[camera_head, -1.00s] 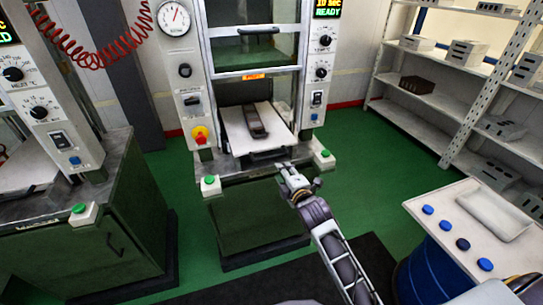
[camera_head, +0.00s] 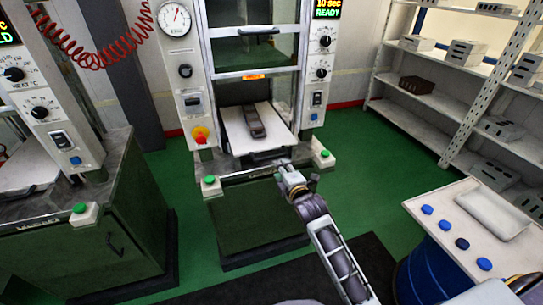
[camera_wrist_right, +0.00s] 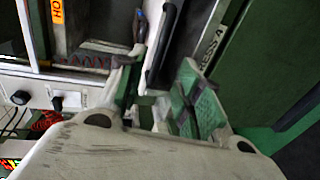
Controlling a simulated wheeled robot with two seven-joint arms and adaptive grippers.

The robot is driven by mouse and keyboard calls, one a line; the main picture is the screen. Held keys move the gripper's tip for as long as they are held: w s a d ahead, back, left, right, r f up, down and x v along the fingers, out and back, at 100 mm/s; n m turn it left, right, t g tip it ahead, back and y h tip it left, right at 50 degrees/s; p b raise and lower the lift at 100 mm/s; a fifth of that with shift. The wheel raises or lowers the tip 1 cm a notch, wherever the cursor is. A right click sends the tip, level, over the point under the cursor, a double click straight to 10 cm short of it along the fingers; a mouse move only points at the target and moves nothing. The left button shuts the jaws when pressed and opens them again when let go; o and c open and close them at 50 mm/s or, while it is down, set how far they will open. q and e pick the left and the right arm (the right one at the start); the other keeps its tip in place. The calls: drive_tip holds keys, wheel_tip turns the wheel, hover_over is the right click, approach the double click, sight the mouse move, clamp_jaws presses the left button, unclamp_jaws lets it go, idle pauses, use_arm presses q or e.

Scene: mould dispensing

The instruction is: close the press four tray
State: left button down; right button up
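The middle press (camera_head: 250,74) has its pale tray (camera_head: 280,122) slid out at the front, with a dark mould (camera_head: 254,120) lying on it. A dark handle (camera_head: 262,156) sits at the tray's front edge. My right gripper (camera_head: 284,168) is just in front of and slightly right of this handle. In the right wrist view, my gripper (camera_wrist_right: 160,82) has its green-padded fingers apart. A black bar handle (camera_wrist_right: 165,45) shows just beyond the fingers, near lettering that reads "PRESS 4". I cannot tell whether the fingers touch it. My left gripper is not in view.
Green buttons (camera_head: 209,180) flank the press front on both sides. Another press (camera_head: 80,200) stands at the left. A pale-topped table (camera_head: 440,210) with blue discs is at the right, before shelves (camera_head: 420,108). Green floor is clear between.

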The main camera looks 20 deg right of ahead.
sight(272, 157)
drive_tip(key=shift+p+x, duration=0.55)
drive_tip(key=shift+x, duration=5.35)
clamp_jaws()
